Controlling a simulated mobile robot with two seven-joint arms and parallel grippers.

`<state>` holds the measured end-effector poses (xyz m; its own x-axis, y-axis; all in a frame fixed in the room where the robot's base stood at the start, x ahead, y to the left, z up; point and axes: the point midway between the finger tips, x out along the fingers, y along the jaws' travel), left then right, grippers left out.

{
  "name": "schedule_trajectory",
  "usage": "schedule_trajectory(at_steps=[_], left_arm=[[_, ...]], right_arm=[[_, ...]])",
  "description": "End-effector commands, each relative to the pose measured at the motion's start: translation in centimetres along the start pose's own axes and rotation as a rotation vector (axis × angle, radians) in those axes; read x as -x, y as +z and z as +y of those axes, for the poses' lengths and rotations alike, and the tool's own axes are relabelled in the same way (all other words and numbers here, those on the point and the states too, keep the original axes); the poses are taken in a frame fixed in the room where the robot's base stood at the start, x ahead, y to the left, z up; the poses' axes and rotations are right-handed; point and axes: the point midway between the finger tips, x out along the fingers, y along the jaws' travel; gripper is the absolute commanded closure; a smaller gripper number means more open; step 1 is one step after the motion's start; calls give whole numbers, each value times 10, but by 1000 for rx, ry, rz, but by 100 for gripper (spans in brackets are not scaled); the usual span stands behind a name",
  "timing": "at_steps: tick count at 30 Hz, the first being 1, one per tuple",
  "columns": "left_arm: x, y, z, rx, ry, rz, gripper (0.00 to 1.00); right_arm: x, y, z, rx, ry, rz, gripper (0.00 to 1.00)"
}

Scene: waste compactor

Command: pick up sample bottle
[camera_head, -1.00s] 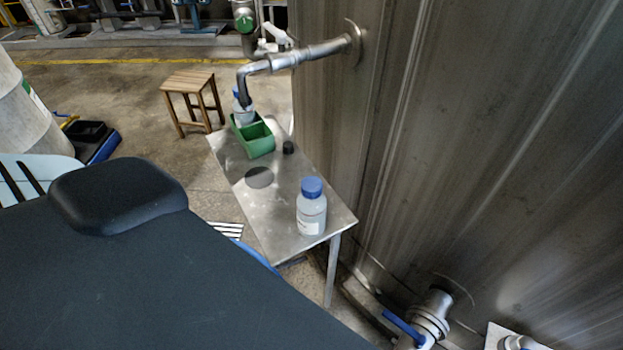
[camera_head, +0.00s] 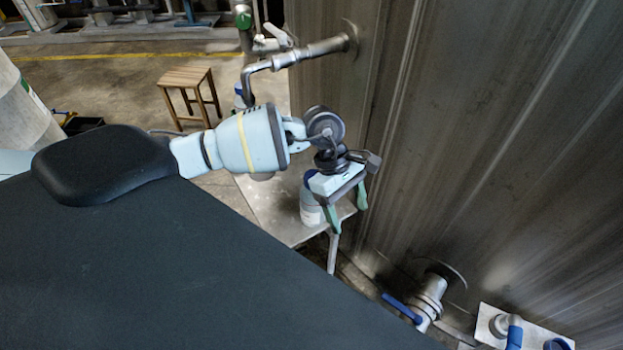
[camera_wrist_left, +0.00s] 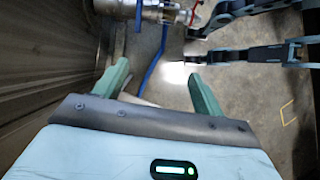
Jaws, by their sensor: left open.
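The sample bottle (camera_head: 308,208), white with a blue cap, stands on the small metal table (camera_head: 268,205). My left gripper (camera_head: 347,208) is in front of it and overlaps it in the head view, hiding its right side and part of the cap. The green fingers are apart with nothing between them. In the left wrist view the open fingers (camera_wrist_left: 158,75) show with floor beyond them, and the bottle does not show there. I cannot tell whether a finger touches the bottle. My right gripper is not in view.
A bent metal pipe (camera_head: 262,66) hangs over the table's far end, with another bottle (camera_head: 239,96) partly visible under it. A large metal wall (camera_head: 450,130) stands close on the right. A blue-handled valve (camera_head: 425,302) is low down. A wooden stool (camera_head: 188,82) stands behind.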

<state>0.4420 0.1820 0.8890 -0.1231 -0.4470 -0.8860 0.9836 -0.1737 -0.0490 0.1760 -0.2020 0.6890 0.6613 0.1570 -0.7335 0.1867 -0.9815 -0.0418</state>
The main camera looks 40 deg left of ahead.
Motion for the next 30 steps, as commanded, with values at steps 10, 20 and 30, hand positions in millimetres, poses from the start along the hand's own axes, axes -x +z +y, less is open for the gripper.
schedule_trajectory(at_steps=[10, 20, 30], left_arm=[[106, -81, 25, -115, 23, 474, 30], [98, -88, 26, -114, 20, 484, 30], [81, -96, 26, -115, 22, 482, 30]], right_arm=[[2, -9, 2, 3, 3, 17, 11], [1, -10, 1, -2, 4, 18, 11], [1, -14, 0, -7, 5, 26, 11]])
